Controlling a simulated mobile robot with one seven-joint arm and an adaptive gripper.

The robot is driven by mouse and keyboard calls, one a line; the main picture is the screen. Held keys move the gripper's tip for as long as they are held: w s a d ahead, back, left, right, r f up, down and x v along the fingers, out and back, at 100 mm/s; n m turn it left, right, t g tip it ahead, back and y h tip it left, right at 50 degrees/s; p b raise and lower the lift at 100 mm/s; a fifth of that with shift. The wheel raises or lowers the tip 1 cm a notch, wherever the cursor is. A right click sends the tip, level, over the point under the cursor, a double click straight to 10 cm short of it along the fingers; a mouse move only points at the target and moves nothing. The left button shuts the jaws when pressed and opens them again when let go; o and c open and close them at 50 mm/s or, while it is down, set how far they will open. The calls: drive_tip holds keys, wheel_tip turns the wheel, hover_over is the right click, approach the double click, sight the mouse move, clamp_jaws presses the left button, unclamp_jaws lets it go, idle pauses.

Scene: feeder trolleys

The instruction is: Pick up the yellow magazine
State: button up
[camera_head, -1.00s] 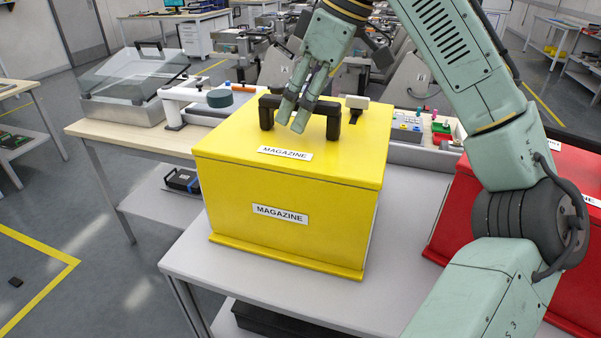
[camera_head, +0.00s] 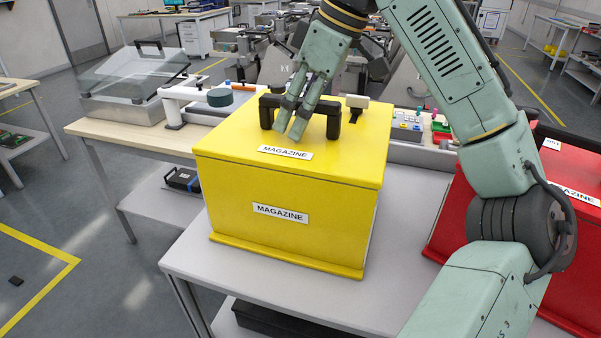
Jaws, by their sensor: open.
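The yellow magazine (camera_head: 290,235) is a large box with white MAGAZINE labels, standing upright on a grey trolley top. A black bridge-shaped handle (camera_head: 333,122) sits on its lid. My gripper (camera_head: 289,132) points down at the handle, in front of its middle in this view. Its fingers are open, with the tips near the lid. They cover part of the handle bar, so I cannot tell whether they touch it or straddle it.
A red box (camera_head: 472,213) stands close on the right, partly behind my arm. A wooden-edged bench (camera_head: 118,133) behind holds a clear-lidded case (camera_head: 133,84) and a white device with a dark green disc (camera_head: 219,97). Bare trolley top (camera_head: 190,262) shows at front left.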

drive_tip(key=shift+c, duration=0.4)
clamp_jaws()
drive_tip(key=shift+r, duration=0.1)
idle(0.6)
